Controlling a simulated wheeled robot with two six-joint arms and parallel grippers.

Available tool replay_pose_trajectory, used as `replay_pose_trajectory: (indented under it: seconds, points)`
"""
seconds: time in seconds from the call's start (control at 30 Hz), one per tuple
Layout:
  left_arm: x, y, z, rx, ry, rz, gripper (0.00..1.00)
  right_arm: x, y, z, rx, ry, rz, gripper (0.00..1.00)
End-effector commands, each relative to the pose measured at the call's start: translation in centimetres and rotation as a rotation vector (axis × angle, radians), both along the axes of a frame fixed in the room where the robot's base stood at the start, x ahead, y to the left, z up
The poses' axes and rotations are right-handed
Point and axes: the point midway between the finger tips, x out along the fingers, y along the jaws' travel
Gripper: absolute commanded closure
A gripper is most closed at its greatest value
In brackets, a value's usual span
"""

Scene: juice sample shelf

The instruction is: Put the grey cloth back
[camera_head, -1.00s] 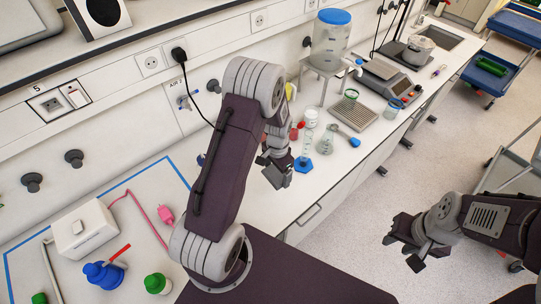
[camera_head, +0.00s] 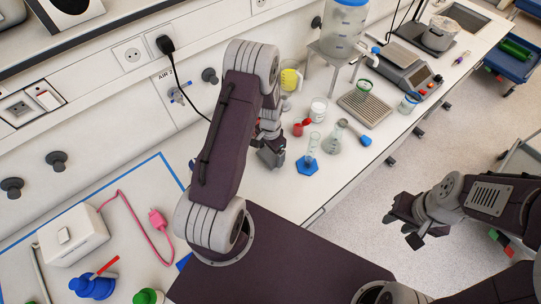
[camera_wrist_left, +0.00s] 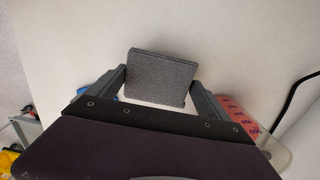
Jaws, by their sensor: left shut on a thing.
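The grey cloth (camera_wrist_left: 161,77) shows in the left wrist view as a dark grey, flat, roughly square piece between the fingers of my left gripper (camera_wrist_left: 160,88). The gripper is shut on it, and the cloth juts out beyond the fingers over a pale surface. In the head view my left gripper (camera_head: 271,152) is over the white bench, left of the flask on a blue hexagonal base; the cloth cannot be told apart from the fingers there. My right gripper (camera_head: 408,222) is over the floor in front of the bench, its fingers apart and empty.
A glass flask on a blue base (camera_head: 308,162), a red beaker (camera_head: 299,127), a white-lidded jar (camera_head: 318,110) and a yellow jug (camera_head: 290,77) stand close right of the left gripper. A white box (camera_head: 72,237) and blue bottle (camera_head: 92,287) are front left.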

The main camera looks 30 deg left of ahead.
Motion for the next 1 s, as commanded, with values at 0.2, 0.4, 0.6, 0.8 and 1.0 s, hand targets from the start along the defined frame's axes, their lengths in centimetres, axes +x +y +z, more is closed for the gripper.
replay_pose_trajectory:
  seconds: [0.2, 0.4, 0.6, 0.8, 1.0]
  points:
    - [-0.1, 0.0, -2.8, 0.0, 0.002, 0.0, 0.48, 0.0, 0.0, 0.8, 0.0, 0.0, 0.0, 0.64]
    - [-0.1, 0.0, -2.9, 0.0, 0.001, 0.0, 0.48, 0.0, 0.0, 0.7, 0.0, 0.0, 0.0, 0.64]
    - [-0.1, 0.0, -3.1, -0.001, 0.001, 0.0, 0.0, 0.0, 0.0, 0.5, 0.0, 0.0, 0.0, 0.64]
    - [-0.1, 0.0, -2.9, -0.001, 0.001, 0.0, 0.0, 0.0, 0.0, 0.6, 0.0, 0.0, 0.0, 0.64]
    - [0.1, 0.0, -1.0, 0.001, -0.004, 0.0, 0.0, 0.0, 0.0, 0.0, 0.0, 0.0, 0.0, 0.64]
